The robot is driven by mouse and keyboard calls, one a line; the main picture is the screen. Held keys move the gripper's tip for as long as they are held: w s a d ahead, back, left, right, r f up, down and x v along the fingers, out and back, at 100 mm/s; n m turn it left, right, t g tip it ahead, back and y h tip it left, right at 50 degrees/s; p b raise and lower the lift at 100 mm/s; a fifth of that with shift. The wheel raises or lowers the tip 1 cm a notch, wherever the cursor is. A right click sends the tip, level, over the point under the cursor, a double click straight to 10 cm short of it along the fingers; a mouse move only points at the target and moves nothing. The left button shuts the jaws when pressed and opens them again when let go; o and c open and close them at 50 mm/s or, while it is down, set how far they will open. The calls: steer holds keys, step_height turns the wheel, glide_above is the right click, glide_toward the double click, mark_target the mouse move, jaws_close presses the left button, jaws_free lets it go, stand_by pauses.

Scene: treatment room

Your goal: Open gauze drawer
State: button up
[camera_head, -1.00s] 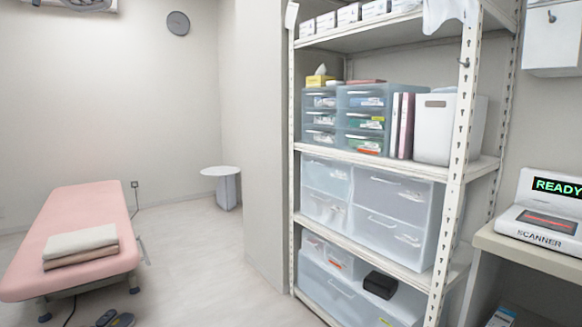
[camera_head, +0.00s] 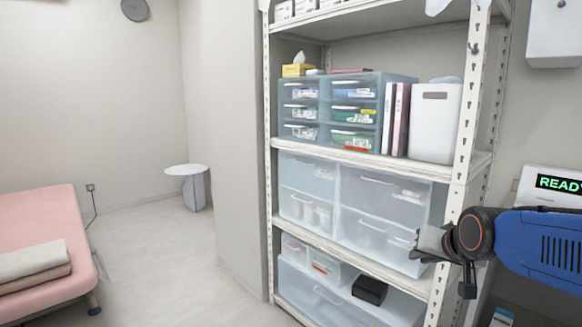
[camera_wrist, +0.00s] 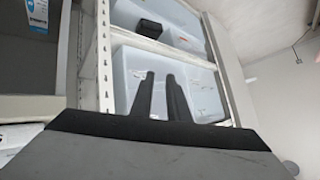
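Clear plastic drawer units stand on a white shelf rack. The upper unit (camera_head: 342,90) has small drawers with white handles, holding packets, some with green or red parts. The middle shelf holds larger frosted drawers (camera_head: 385,195), all shut, with whitish contents. I cannot read any label that tells which drawer is the gauze one. My gripper (camera_head: 425,240) is in front of the rack's right post, by the lower right large drawer. In the wrist view, my gripper (camera_wrist: 161,76) has two dark fingers a little apart with nothing between them, pointing toward frosted bins.
Binders (camera_head: 395,120) and a white box (camera_head: 434,122) stand right of the small drawers. The rack's front post (camera_head: 467,140) is close to my arm. Floor at left is clear.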

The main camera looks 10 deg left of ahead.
steer(key=w+a+r+m+t+y, duration=0.15)
steer(key=w+a, duration=0.25)
steer(key=w, duration=0.4)
steer(key=w+a+r+t, duration=0.2)
steer(key=w+a+r, duration=0.15)
steer(key=w, duration=0.55)
steer(key=m+t+y, duration=0.1)
steer(key=m+t, duration=0.6)
steer(key=t, duration=0.2)
glide_toward(300, 166)
steer(key=w+r, duration=0.1)
steer(key=r, duration=0.1)
steer(key=w+r, duration=0.1)
steer(key=w+a+r, duration=0.1)
steer(key=r, duration=0.1)
steer(key=shift+r, duration=0.3)
jaws_close()
